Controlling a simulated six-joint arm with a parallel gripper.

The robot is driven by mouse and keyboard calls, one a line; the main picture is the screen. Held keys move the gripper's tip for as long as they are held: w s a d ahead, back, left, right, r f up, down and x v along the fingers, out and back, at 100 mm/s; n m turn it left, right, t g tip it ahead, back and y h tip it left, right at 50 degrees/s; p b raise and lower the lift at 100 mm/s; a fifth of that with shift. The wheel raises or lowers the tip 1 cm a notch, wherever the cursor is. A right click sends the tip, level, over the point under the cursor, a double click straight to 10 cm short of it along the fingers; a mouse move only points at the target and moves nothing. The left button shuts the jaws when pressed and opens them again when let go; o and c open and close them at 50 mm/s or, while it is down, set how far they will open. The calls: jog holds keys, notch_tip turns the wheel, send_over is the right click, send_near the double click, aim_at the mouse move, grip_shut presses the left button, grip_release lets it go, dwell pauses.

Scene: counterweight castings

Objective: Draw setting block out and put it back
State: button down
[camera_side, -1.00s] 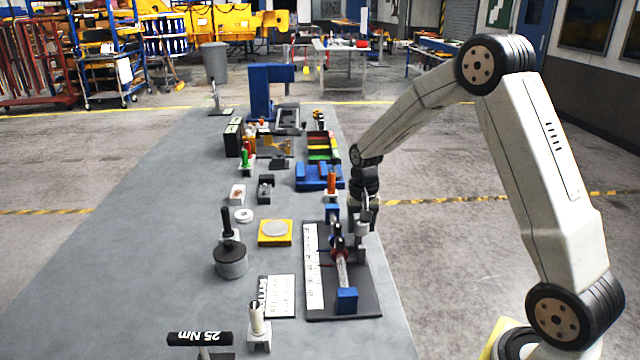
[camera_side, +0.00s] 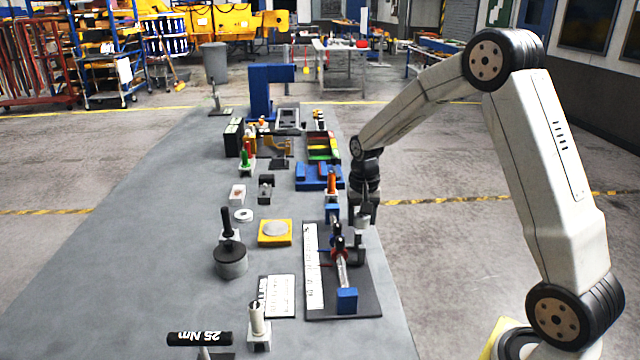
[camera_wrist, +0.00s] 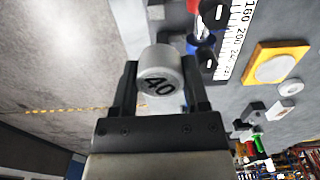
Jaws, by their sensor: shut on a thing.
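The setting block (camera_wrist: 158,58) is a pale grey cylinder with a dark "40" on its face. My gripper (camera_wrist: 162,88) is shut on it, one black finger on each side. In the side view my gripper (camera_side: 363,208) points down over the right side of the black gauge plate (camera_side: 368,300), with the grey block (camera_side: 362,222) at its fingers. The plate carries a bar between blue end blocks (camera_side: 347,300) and a white scale strip (camera_side: 312,265). How far the block stands above the plate is hard to tell.
A yellow pad with a grey disc (camera_side: 275,232), a black-handled weight (camera_side: 231,262) and a white label card (camera_side: 279,295) lie left of the plate. A blue rack (camera_side: 318,177) stands behind. The table's right edge is close beside the plate; its left side is clear.

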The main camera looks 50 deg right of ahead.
jog(key=shift+w, duration=0.1)
jog(key=w+a, duration=1.3)
jog(key=w, duration=0.1)
jog(key=shift+a, duration=0.15)
dwell(3.3)
jog(key=shift+f, duration=0.15)
dwell(0.3)
jog(key=shift+f, duration=0.7)
jog(key=shift+f, duration=0.35)
jog(key=shift+f, duration=0.4)
jog(key=shift+f, duration=0.65)
jog(key=shift+s+f, duration=0.1)
jog(key=shift+f, duration=0.3)
jog(key=shift+f, duration=0.3)
